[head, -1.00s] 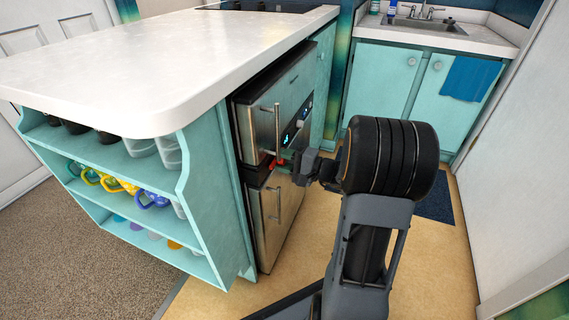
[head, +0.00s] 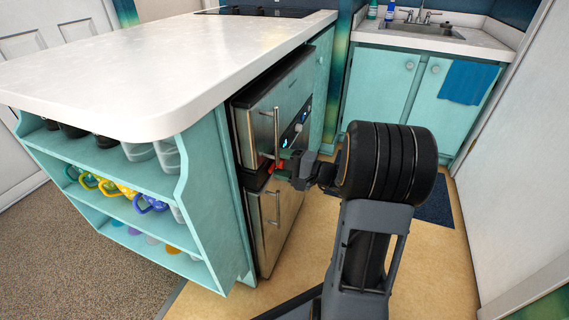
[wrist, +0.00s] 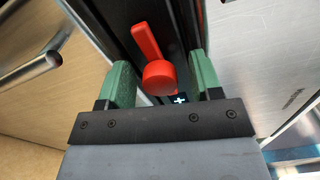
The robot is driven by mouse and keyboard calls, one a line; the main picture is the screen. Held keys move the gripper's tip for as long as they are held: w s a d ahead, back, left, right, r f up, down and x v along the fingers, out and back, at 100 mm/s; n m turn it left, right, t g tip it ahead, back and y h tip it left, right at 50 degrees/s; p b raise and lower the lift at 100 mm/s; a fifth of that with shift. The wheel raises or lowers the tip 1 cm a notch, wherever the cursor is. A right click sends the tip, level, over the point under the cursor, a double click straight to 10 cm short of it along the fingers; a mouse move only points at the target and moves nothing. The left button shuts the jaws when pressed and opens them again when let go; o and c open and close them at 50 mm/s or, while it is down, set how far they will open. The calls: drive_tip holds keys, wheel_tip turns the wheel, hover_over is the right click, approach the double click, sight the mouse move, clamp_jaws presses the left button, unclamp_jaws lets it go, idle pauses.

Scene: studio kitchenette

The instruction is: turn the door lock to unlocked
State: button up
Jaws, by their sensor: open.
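The door lock is a red round knob with a long red lever (wrist: 148,44). It sits on a dark vertical strip, and the lever points up and slightly left in the wrist view. A little of its red (head: 277,168) shows in the head view beside the steel doors. My gripper (wrist: 161,70) is open, with one green finger on each side of the red knob. I cannot tell whether either finger touches it. My gripper (head: 286,163) partly hides the lock in the head view.
A steel door with a vertical bar handle (head: 277,131) is close to my gripper. A lower steel door (head: 268,235) has a similar handle. The white countertop (head: 170,65) overhangs above.

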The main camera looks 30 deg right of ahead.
drive_tip(key=p+v, duration=0.3)
drive_tip(key=v, duration=1)
drive_tip(key=shift+s+d+p, duration=0.25)
drive_tip(key=shift+d+p, duration=0.05)
drive_tip(key=shift+p, duration=0.05)
drive_tip(key=s+a+r+n+g+h+p, duration=0.35)
drive_tip(key=a+r+n+g+p, duration=0.35)
drive_tip(key=a+r+g+p, duration=0.8)
wheel_tip(320, 180, up, 25)
drive_tip(key=s+a+n+t+h+p, duration=0.3)
drive_tip(key=h+p, duration=0.5)
drive_tip(key=p, duration=1.4)
drive_tip(key=shift+n+t, duration=0.9)
drive_tip(key=shift+t, duration=0.2)
drive_tip(key=shift+h, duration=0.25)
